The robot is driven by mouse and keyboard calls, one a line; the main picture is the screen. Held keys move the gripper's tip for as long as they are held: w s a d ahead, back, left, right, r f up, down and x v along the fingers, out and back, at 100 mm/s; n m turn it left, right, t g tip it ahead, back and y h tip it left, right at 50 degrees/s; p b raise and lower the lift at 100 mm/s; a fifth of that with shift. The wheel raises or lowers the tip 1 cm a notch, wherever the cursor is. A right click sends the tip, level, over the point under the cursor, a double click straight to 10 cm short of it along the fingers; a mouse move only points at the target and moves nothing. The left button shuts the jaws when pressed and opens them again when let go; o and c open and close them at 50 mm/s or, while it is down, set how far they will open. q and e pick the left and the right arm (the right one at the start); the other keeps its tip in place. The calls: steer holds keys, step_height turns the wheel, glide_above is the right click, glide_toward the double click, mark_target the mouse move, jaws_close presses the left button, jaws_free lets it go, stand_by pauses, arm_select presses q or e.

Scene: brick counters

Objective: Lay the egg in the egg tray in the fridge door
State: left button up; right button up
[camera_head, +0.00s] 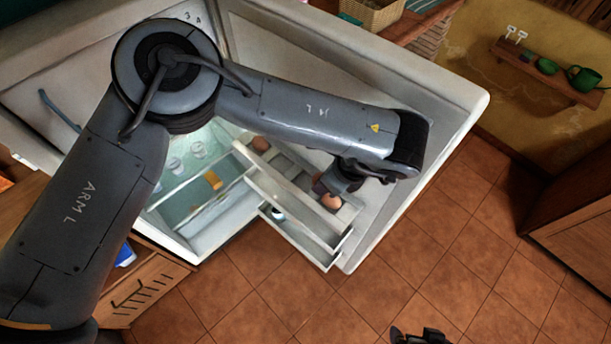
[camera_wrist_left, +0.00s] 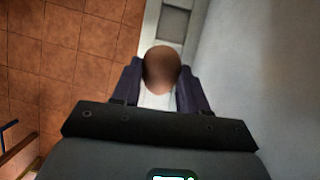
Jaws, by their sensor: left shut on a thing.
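The brown egg (camera_head: 331,203) is in my left gripper (camera_head: 328,192), over the shelf on the inside of the open fridge door. In the left wrist view the egg (camera_wrist_left: 161,68) sits between the two dark fingers of the left gripper (camera_wrist_left: 160,82), which is shut on it. The pale egg tray (camera_wrist_left: 172,22) with grey compartments shows beyond the egg there. I cannot tell whether the egg touches the tray. My right gripper (camera_head: 420,335) is partly visible at the bottom edge of the head view; its jaws are unclear.
The fridge door (camera_head: 440,85) stands wide open, with a white door shelf rail (camera_head: 290,205) along it. Jars (camera_head: 198,150) stand inside the fridge. The tiled floor (camera_head: 440,235) is clear.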

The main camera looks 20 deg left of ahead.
arm_select(q)
steer(key=w+a+f, duration=0.1)
steer(key=a, duration=0.1)
steer(key=w+a+f, duration=0.1)
steer(key=a, duration=0.1)
steer(key=w+a+f, duration=0.1)
steer(key=a+f, duration=0.1)
steer(key=shift+w+a+f, duration=0.1)
steer(key=shift+w, duration=0.1)
steer(key=shift+f, duration=2.05)
